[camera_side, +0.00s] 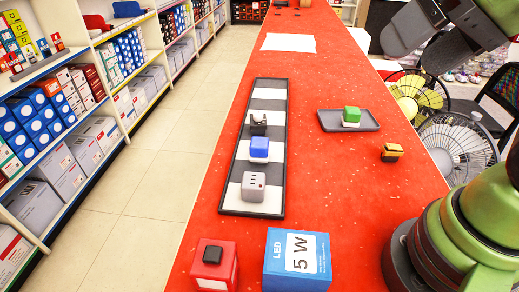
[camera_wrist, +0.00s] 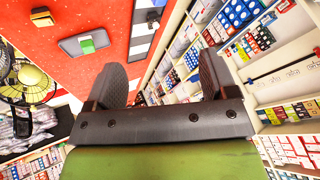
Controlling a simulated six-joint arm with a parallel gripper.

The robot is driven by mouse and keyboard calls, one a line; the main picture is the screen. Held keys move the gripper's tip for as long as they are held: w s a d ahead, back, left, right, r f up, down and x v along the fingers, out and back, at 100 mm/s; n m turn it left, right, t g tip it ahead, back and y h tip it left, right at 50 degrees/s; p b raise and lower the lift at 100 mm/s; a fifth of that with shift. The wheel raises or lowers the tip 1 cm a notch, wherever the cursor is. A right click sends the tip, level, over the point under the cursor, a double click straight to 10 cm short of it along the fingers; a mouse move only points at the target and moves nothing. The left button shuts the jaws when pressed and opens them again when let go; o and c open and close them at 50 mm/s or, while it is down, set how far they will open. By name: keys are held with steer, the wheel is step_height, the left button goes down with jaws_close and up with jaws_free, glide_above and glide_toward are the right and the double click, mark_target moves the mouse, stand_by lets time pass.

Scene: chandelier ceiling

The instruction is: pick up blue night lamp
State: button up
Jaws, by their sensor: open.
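The blue night lamp (camera_side: 259,147) is a small block with a blue top and a white base. My gripper (camera_side: 424,38) is at the upper right in the side view, high above the counter and well away from the lamp. In the wrist view my gripper (camera_wrist: 161,82) has its two dark fingers spread apart with nothing between them. The lamp cannot be made out clearly in the wrist view.
A green-topped lamp (camera_side: 351,115) sits on a small grey tray (camera_side: 369,119). A red box (camera_side: 214,266) and a blue LED box (camera_side: 297,261) stand at the near end. Fans (camera_side: 456,146) stand beyond the red counter (camera_side: 340,210).

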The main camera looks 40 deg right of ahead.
steer(key=w+f+m+g+h, duration=0.1)
steer(key=w+m+g, duration=0.1)
steer(key=w, duration=0.6)
steer(key=m+g+h, duration=0.2)
steer(key=m+h, duration=0.1)
steer(key=h, duration=0.1)
glide_above(259, 142)
steer(key=s+a, duration=0.1)
steer(key=f, duration=1.9)
steer(key=shift+s+a, duration=0.1)
steer(key=shift+a, duration=0.1)
steer(key=x, duration=0.4)
steer(key=shift+a+f, duration=0.1)
steer(key=shift+f, duration=0.25)
steer(key=x, duration=0.6)
steer(key=shift+s+a+f, duration=0.1)
steer(key=shift+s+a, duration=0.15)
steer(key=shift+s, duration=0.05)
steer(key=c, duration=1)
